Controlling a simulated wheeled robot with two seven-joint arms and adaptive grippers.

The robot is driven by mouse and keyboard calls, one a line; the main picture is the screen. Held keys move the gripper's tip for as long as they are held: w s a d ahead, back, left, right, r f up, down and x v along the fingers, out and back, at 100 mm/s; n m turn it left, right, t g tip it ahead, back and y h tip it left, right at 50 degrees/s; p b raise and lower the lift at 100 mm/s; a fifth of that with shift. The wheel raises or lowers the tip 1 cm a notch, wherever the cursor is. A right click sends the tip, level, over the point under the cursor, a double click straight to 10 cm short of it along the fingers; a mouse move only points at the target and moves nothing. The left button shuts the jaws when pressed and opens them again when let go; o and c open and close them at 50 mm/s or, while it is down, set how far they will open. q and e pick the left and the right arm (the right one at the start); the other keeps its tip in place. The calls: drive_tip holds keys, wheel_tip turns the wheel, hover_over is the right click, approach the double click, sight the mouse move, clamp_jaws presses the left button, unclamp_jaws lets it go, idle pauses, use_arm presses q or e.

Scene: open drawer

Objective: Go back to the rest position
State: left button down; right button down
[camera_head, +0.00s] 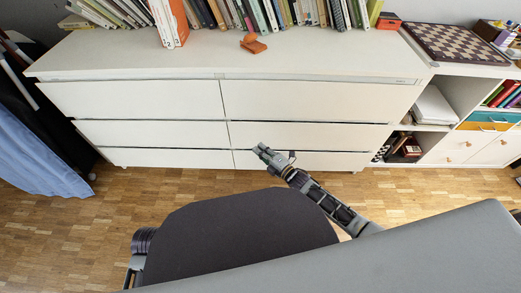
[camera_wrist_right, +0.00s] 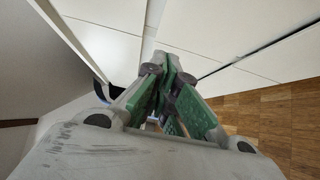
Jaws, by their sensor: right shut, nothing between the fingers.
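My right gripper (camera_head: 262,150) is in front of the white dresser (camera_head: 150,100), near the middle seam of its lower drawers. In the right wrist view its green-padded fingers (camera_wrist_right: 165,85) are together, with nothing held between them. The dresser's white fronts and a dark gap between them also show there, close beyond the fingers. In the head view all the dresser's drawers look shut or nearly so. I cannot tell whether the fingertips touch a drawer front. My left gripper is not in view.
Books (camera_head: 270,12) and a small orange-brown object (camera_head: 253,43) stand on the dresser top. A chessboard (camera_head: 456,43) lies on the shelf unit at the right. Blue cloth (camera_head: 35,155) hangs at the left. Wooden floor (camera_head: 95,225) is clear in front of the dresser.

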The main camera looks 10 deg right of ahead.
drive_tip(key=shift+m, duration=0.3)
idle(0.4)
